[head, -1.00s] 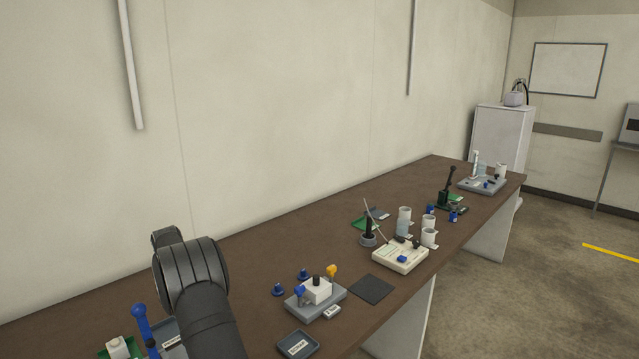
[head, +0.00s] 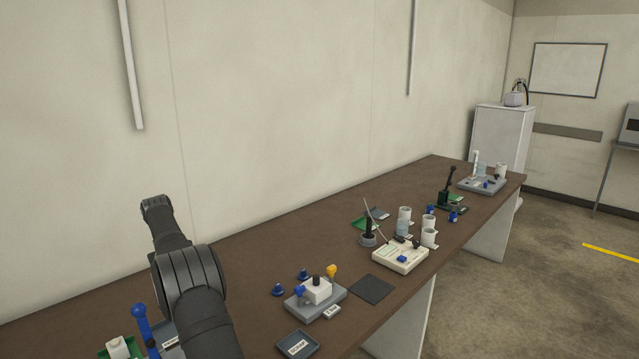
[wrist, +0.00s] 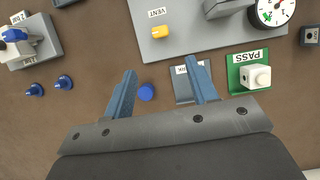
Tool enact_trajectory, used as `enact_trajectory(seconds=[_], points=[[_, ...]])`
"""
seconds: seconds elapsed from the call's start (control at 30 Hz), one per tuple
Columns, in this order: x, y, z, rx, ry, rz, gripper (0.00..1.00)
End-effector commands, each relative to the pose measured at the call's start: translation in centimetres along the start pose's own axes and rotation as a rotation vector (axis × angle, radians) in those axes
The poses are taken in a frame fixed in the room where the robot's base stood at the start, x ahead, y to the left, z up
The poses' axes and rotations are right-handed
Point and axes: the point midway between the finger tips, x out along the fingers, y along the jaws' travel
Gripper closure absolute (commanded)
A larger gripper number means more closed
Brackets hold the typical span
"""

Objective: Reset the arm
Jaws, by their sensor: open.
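My gripper (wrist: 163,85) shows in the wrist view, with its two blue-grey fingers apart and nothing held between them. It hangs over the brown bench. A small round blue thing (wrist: 146,93) shows between the fingers, nearer the left one; I cannot tell its height. A grey pad (wrist: 185,86) with a label lies partly behind the right finger. A green pad marked PASS (wrist: 237,76) with a white block (wrist: 257,76) on it is to the right. In the head view only my arm links show; the gripper itself is not visible there.
A grey plate (wrist: 172,46) has a yellow knob (wrist: 187,33) and a dial gauge (wrist: 273,10). Two blue knobs (wrist: 63,82) stand at left. In the head view, a blue-handled upright (head: 141,322) is beside my arm, and several fixtures line the bench (head: 260,247) rightward.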

Motion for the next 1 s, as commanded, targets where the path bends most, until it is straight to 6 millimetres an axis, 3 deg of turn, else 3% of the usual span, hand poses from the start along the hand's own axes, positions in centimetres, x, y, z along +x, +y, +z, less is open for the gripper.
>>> enact_trajectory(seconds=[0.27, 0.87, 1.0], points=[[3.9, 0.0, 0.1, 0.001, -0.003, -0.001, 0.47], [15.8, 0.0, 0.1, 0.001, -0.006, -0.002, 0.47], [15.3, 0.2, 0.1, 0.145, -0.001, -0.061, 0.47]])
